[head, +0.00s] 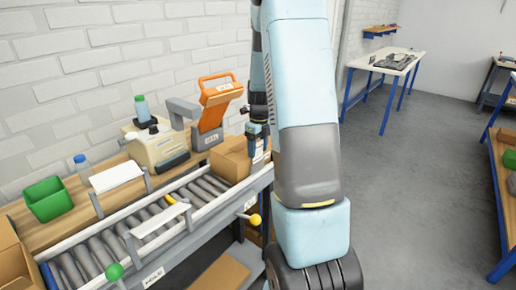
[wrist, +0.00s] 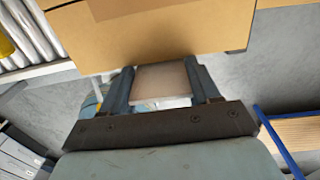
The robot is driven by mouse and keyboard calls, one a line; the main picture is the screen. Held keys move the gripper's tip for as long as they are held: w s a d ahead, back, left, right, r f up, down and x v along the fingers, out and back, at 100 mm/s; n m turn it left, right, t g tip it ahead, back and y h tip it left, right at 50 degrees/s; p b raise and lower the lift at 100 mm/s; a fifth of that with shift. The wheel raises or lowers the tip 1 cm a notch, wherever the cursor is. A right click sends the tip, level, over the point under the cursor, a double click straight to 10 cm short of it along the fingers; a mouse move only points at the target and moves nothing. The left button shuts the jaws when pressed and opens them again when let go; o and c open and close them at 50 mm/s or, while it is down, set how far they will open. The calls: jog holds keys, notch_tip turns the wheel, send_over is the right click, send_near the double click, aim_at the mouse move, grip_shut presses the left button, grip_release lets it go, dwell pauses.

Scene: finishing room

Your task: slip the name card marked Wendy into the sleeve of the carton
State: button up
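The brown carton (head: 230,158) stands at the far right end of the roller conveyor. Its taped brown surface fills the top of the wrist view (wrist: 150,30). My gripper (head: 258,150) points down beside the carton's right side. In the wrist view its two dark fingers (wrist: 161,86) stand apart, with a pale flat card (wrist: 162,80) filling the gap and touching both. The card lies close to the carton's edge. No name on it can be read. I cannot make out the sleeve, or whether the card is inside it.
The roller conveyor (head: 150,222) runs along the bench. A yellow knob (head: 255,220) sticks out in front. Open floor lies to the right.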

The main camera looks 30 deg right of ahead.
jog(key=o, duration=0.4)
jog(key=shift+s+f, duration=0.25)
jog(key=shift+f, duration=0.15)
jog(key=shift+c, duration=0.2)
jog(key=shift+a, duration=0.1)
jog(key=c, duration=0.3)
jog(key=shift+o, duration=0.7)
jog(key=shift+w+r, duration=0.1)
jog(key=shift+r, duration=0.15)
jog(key=shift+r, duration=0.15)
jog(key=shift+o, duration=0.9)
jog(key=shift+w+r, duration=0.1)
jog(key=shift+r, duration=0.75)
